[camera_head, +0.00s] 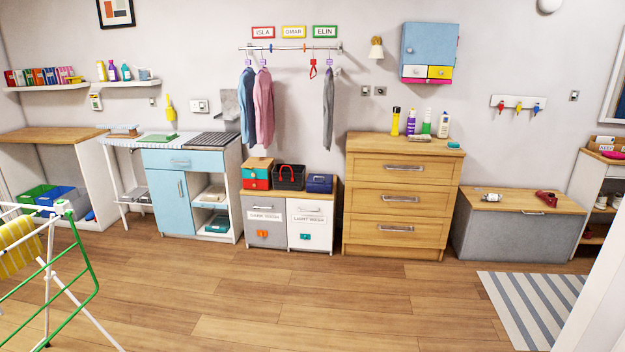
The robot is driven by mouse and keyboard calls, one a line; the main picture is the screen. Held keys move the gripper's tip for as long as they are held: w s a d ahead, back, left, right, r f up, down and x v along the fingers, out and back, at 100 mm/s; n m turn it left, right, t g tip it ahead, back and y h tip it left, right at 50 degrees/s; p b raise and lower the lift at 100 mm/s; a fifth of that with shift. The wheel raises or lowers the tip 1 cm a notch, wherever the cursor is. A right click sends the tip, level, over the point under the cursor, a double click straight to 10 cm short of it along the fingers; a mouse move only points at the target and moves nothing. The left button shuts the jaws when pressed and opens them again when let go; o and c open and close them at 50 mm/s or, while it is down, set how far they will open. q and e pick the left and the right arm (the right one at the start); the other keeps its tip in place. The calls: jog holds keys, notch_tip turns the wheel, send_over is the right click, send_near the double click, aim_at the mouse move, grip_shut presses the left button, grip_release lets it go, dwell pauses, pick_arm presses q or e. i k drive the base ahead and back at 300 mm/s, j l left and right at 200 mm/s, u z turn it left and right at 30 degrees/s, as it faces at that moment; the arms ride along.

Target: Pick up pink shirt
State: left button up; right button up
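A pink shirt (264,108) hangs on a hanger from the wall rail (290,47), under the red ISLA sign (262,32). A blue garment (247,110) hangs close beside it on the left, and its edge meets the pink shirt. A grey garment (328,108) hangs farther right on the same rail. Neither of my grippers shows in the head view. The shirt is across the room, with nothing of mine near it.
Below the shirt stands a low hamper cabinet (265,228) with boxes and a black basket (290,177) on top. A blue sink unit (170,190) is left, a wooden dresser (400,195) right. A drying rack (50,270) stands front left. The middle floor is clear.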

aim_at(264, 89)
jog(key=i, duration=4)
